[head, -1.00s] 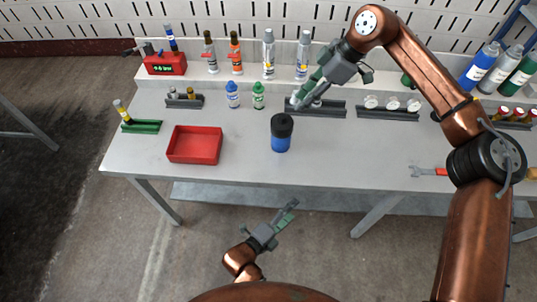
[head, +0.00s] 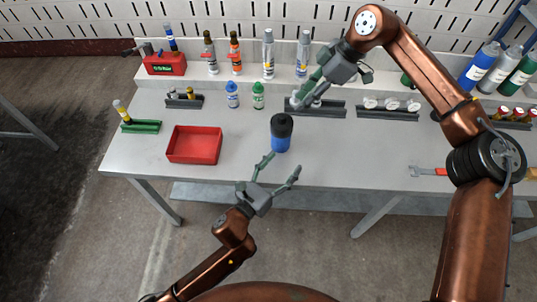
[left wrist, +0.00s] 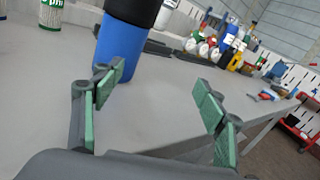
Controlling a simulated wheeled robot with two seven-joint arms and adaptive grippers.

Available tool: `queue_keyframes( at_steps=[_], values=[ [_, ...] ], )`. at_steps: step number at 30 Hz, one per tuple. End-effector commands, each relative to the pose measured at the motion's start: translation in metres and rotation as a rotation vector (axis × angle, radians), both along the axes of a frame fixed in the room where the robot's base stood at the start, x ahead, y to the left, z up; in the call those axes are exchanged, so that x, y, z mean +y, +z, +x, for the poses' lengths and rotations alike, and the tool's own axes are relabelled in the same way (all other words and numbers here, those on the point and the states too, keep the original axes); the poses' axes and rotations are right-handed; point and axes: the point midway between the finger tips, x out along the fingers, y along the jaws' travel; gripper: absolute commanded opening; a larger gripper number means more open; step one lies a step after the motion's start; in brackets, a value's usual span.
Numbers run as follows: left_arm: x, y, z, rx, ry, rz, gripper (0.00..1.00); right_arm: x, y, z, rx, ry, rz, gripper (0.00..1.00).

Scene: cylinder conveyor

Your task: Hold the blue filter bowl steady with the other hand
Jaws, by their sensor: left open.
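The blue filter bowl (head: 281,145) with a black top stands upright near the front of the grey table. It also shows in the left wrist view (left wrist: 120,52), beyond the left-hand finger, its top cut off by the frame edge. My left gripper (head: 282,164) is open and empty, just in front of the bowl, fingers pointing towards it. In the left wrist view the fingers of this gripper (left wrist: 155,90) are spread wide, and the bowl is left of the gap's middle. My right gripper (head: 302,98) is over a dark rack behind the bowl; its fingertips are too small to read.
A red tray (head: 194,145) is left of the bowl. A blue-capped bottle (head: 232,95) and a green-capped bottle (head: 258,95) stand behind it. The dark rack (head: 330,108) lies under my right gripper. A red-handled wrench (head: 428,171) lies at right. The table front is clear around the bowl.

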Motion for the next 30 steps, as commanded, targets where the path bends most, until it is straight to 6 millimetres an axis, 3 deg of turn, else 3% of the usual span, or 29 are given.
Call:
queue_keyframes(
  at_steps=[3, 8, 21, 30],
  values=[
    [0.029, 0.001, 0.019, -0.036, 0.083, 0.075, 0.66, 0.000, 0.000, 0.000, 0.000, 0.000, 0.000, 0.29],
    [0.044, 0.004, 0.032, -0.058, 0.132, 0.115, 0.66, 0.000, 0.000, 0.000, 0.000, 0.000, 0.000, 0.29],
    [0.021, 0.005, 0.085, -0.059, 0.137, 0.116, 0.66, 0.000, 0.000, 0.000, 0.000, 0.000, 0.000, 0.29],
    [0.013, 0.004, 0.101, -0.059, 0.135, 0.116, 0.66, 0.000, 0.000, 0.000, 0.000, 0.000, 0.000, 0.29]
  ],
)
